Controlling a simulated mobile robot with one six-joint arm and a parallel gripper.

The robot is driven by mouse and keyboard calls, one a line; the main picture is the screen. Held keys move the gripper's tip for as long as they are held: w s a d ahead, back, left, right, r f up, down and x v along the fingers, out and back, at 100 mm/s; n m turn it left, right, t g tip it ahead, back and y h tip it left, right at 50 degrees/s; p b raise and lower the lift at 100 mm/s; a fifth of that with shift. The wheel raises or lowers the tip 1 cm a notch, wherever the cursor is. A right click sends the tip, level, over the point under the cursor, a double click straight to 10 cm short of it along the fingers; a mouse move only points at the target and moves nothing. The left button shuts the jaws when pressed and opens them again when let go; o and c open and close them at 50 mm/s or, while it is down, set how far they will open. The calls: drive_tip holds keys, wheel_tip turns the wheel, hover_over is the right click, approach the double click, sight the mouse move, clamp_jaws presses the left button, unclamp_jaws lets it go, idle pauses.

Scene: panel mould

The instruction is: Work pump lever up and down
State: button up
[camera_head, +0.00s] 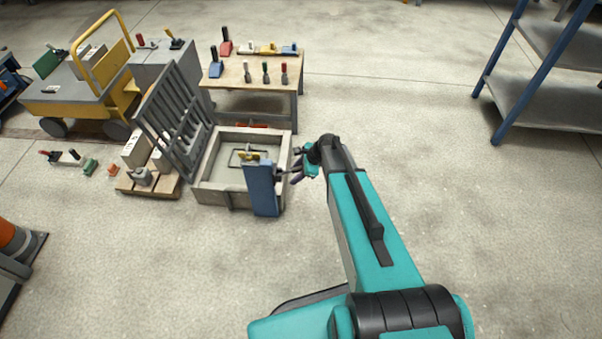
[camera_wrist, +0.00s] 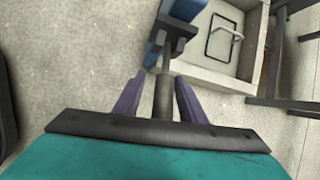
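The blue pump (camera_head: 262,188) stands at the front right side of the mould box. Its dark lever (camera_head: 283,172) sticks out to the right, towards my gripper (camera_head: 298,171). In the wrist view, the lever (camera_wrist: 163,98) is a dark rod with a crosspiece at its far end. The rod runs between the two purple fingers of my gripper (camera_wrist: 161,76). The fingers are apart, with a gap showing on the rod's left and a narrower one on its right, so the gripper looks open around the lever. The blue pump (camera_wrist: 153,52) is partly hidden behind the crosspiece.
The mould box (camera_head: 224,199) has a grey grid panel (camera_head: 177,120) leaning at its left. Behind stands a wooden table (camera_head: 254,82) with small tools. A yellow cart (camera_head: 80,102) is at the back left and a shelf (camera_head: 550,100) at the right.

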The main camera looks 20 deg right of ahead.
drive_tip(key=shift+r, duration=0.2)
drive_tip(key=p+v, duration=0.1)
drive_tip(key=v, duration=1.2)
drive_tip(key=shift+d, duration=0.25)
drive_tip(key=shift+s+r, duration=0.1)
